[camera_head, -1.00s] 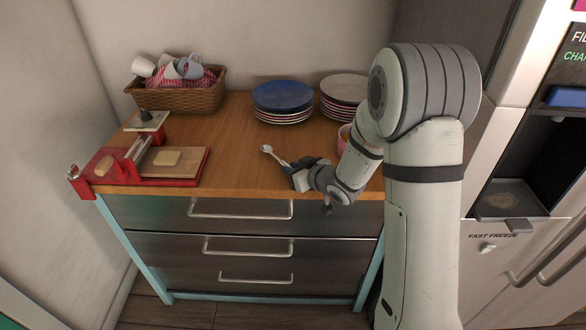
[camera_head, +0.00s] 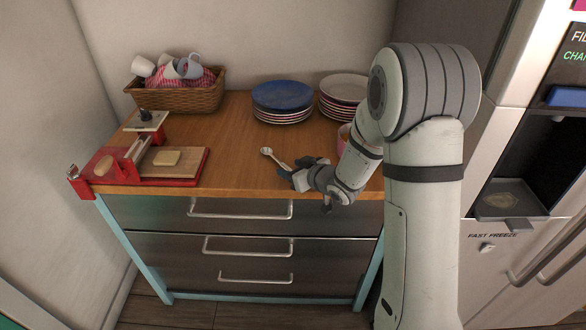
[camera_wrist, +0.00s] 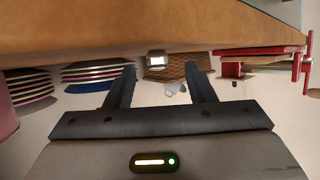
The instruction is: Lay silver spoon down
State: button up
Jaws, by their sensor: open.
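The silver spoon (camera_head: 273,158) lies on the wooden counter near its front edge, bowl end toward the back left and handle toward my gripper. My gripper (camera_head: 298,169) is low at the counter's front edge, its dark fingers apart at the handle end. In the wrist view, which looks upside down, my gripper (camera_wrist: 160,72) is open. The small pale end of the spoon (camera_wrist: 157,61) shows between the fingers, apart from both. The rest of the spoon is hidden there.
A blue-topped plate stack (camera_head: 283,98) and a white-topped stack (camera_head: 344,92) stand behind. A pink bowl (camera_head: 344,134) is partly hidden by my arm. A red slicer board (camera_head: 196,166) and a wicker basket of cups (camera_head: 184,98) are left. The counter's middle is clear.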

jog(key=shift+v, duration=3.9)
